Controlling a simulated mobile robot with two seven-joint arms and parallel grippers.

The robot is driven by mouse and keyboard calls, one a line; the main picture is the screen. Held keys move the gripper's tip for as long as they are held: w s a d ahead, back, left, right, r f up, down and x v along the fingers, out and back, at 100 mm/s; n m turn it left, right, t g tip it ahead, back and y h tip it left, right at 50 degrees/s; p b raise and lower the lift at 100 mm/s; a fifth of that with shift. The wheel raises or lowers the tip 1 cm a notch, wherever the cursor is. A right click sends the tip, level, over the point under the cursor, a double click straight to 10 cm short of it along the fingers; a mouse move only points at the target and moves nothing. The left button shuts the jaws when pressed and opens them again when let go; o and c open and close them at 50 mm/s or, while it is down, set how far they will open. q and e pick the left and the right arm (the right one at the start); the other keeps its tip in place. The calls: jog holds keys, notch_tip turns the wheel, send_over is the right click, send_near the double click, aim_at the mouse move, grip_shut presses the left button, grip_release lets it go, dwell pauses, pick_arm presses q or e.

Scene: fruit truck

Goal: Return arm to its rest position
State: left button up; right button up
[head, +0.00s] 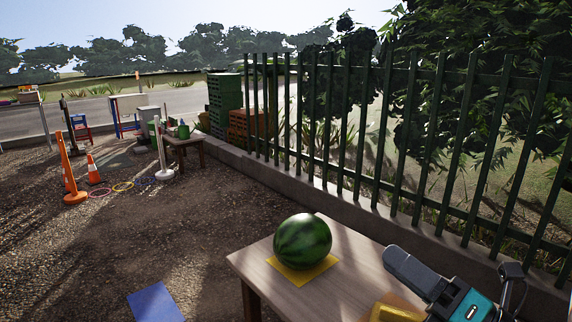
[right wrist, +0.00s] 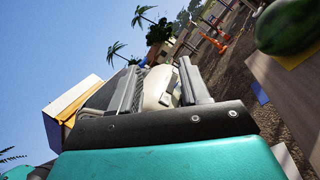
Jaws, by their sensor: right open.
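A dark green striped watermelon (head: 302,241) rests on a yellow mat (head: 318,274) on the wooden table (head: 345,236). My right gripper (head: 408,270) is at the lower right of the head view, right of the watermelon and apart from it. In the right wrist view its two grey fingers (right wrist: 160,82) are spread, with no held object visible between them. The watermelon also shows at that view's upper right corner (right wrist: 289,27), clear of the fingers. My left gripper is in neither view.
A dark green fence (head: 385,135) on a low wall runs behind the table. A yellow object (head: 393,313) shows at the bottom edge, partly cut off. A blue mat (head: 155,303) lies on the ground. Traffic cones (head: 93,168) and crates (head: 224,102) stand farther back.

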jog(key=s+d+f+m+h, duration=0.1)
jog(key=d+f+m+h, duration=0.45)
jog(key=m+h, duration=0.55)
jog(key=s+d+f+m+h, duration=0.1)
jog(key=d+f+m+h, duration=0.5)
jog(key=m, duration=1)
jog(key=s+a+f+m+g+y, duration=0.1)
jog(key=s+a+f+m+g, duration=0.25)
jog(key=s+f+g, duration=0.45)
jog(key=s+a+f+m+g+y, duration=0.1)
jog(key=s+a+f+m+g, duration=0.25)
jog(key=s, duration=0.55)
pick_arm(q)
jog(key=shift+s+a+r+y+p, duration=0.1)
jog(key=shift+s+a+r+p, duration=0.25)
jog(key=shift+p, duration=0.4)
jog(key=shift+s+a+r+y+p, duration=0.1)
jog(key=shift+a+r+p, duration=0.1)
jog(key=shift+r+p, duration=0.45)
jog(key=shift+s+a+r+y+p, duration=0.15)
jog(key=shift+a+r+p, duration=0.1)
jog(key=shift+p, duration=0.65)
pick_arm(e)
jog(key=w+a+f+n+t+y, duration=0.1)
jog(key=w+a+f+t+y, duration=0.1)
jog(key=w+f+t, duration=0.4)
jog(key=shift+w+a+f+n+t, duration=0.2)
jog(key=shift+w+a+n+t, duration=0.25)
jog(key=shift+a+t, duration=0.15)
